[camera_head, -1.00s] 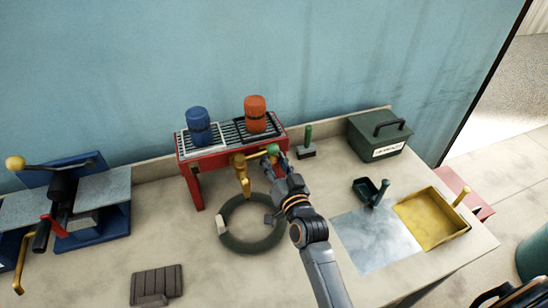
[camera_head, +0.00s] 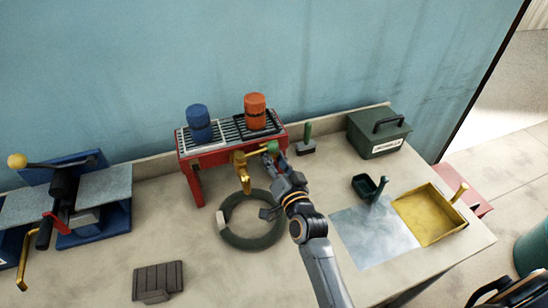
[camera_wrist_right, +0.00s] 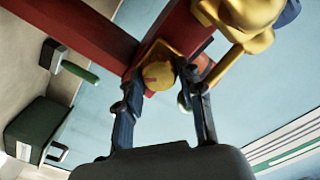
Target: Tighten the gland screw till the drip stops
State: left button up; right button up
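A brass tap (camera_head: 240,160) sits at the front of the red stand, with a green knob (camera_head: 273,147) at its right. In the right wrist view, a round brass screw head (camera_wrist_right: 158,75) with a red mark lies between the two fingertips of my right gripper (camera_wrist_right: 160,82). The fingers are apart, with a gap showing beside the head; I cannot tell whether either touches it. In the head view, my right gripper (camera_head: 270,160) is at the tap's right side and partly hides it. No drip can be made out. My left gripper is not in view.
The red stand (camera_head: 193,184) carries a blue can (camera_head: 198,121) and an orange can (camera_head: 255,110) on its grating. A dark ring (camera_head: 226,233) lies below the tap. A green box (camera_head: 378,140) and a yellow tray (camera_head: 426,222) stand right.

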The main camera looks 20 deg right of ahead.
jog(key=o, duration=0.4)
jog(key=shift+c, duration=0.2)
